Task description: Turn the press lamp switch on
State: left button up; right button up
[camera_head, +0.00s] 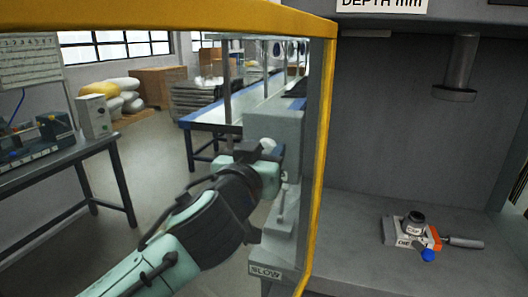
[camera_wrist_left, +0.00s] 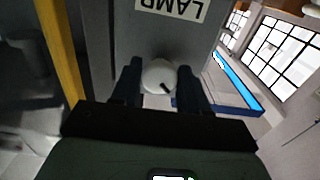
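The lamp switch is a pale round knob (camera_wrist_left: 158,74) with a short dark mark on its lower right side in the left wrist view. A white plate reading LAMP (camera_wrist_left: 172,8) shows upside down above it. My left gripper (camera_wrist_left: 160,84) has one dark finger on each side of the knob; I cannot tell whether they touch it. In the head view, my left gripper (camera_head: 256,158) is at the grey control box (camera_head: 275,125), with a pale rounded part, likely the knob, just visible beside it. My right gripper is not in view.
A yellow frame post (camera_head: 322,150) stands just right of the control box. Beyond it, a grey bench holds a small fixture (camera_head: 404,232) with an orange-marked handle, below a press ram (camera_head: 458,75). A SLOW label (camera_head: 266,271) is lower on the box. A workbench (camera_head: 75,150) stands left.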

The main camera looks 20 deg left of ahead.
pick_arm(q)
jog(key=c, duration=0.5)
jog(key=shift+m, duration=0.4)
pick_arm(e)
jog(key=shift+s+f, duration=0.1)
pick_arm(q)
jog(key=shift+a+r+m+p, duration=0.1)
jog(key=shift+m+p, duration=1.1)
jog(key=shift+m, duration=7.4)
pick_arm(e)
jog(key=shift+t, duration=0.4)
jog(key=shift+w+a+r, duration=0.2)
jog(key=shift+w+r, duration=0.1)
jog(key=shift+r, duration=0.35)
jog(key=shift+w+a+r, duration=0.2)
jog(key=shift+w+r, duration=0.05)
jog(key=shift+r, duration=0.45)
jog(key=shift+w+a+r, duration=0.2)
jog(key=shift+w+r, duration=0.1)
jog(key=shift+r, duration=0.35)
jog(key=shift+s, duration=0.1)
pick_arm(q)
jog(key=o, duration=1)
jog(key=shift+o, duration=0.2)
